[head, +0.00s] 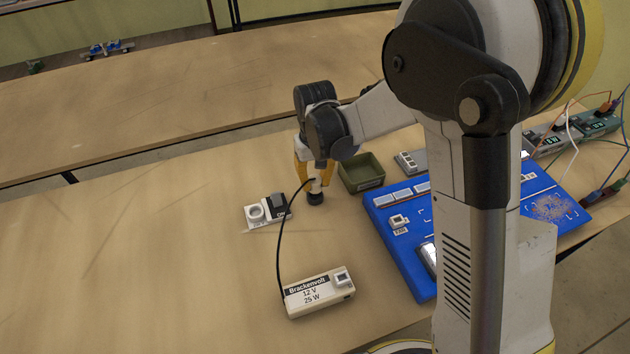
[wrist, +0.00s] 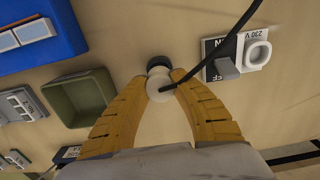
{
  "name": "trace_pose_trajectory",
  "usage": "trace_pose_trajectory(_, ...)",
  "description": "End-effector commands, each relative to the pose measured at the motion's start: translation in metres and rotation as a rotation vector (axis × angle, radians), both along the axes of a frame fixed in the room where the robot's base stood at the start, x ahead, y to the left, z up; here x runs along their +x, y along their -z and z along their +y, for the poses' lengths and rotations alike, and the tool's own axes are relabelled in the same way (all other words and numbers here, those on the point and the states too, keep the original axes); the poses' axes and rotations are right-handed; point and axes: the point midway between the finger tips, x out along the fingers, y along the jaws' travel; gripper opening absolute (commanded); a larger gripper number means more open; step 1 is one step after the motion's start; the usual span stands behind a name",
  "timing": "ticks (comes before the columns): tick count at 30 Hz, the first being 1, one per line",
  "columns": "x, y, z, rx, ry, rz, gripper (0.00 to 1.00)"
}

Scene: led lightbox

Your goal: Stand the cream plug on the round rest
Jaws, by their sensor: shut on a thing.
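My gripper (head: 316,184) points down with its yellow fingers shut on the cream plug (wrist: 160,86). In the wrist view the plug sits between the fingertips, with a black cable running from it. A small dark round piece, which looks like the round rest (head: 316,198), is directly below the plug in the head view. It shows just beyond the plug in the wrist view (wrist: 158,62). The plug is right above it or touching it; I cannot tell which. The cable runs to the cream Brackenvolt power supply (head: 318,292) on the table.
A socket with a grey switch (head: 267,211) lies left of the gripper. An olive tray (head: 361,172) stands close to its right. A blue board (head: 400,245) with several modules lies farther right, partly behind my arm. The table at left is clear.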

Motion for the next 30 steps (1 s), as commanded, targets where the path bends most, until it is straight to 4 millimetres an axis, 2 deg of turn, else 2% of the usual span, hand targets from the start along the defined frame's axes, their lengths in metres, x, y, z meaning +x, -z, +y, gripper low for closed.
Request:
trace_pose_trajectory(17, 0.000, 0.000, 0.000, 0.000, 0.000, 0.000, 0.00)
trace_pose_trajectory(30, 0.000, 0.010, 0.000, 0.000, 0.000, 0.000, 0.00)
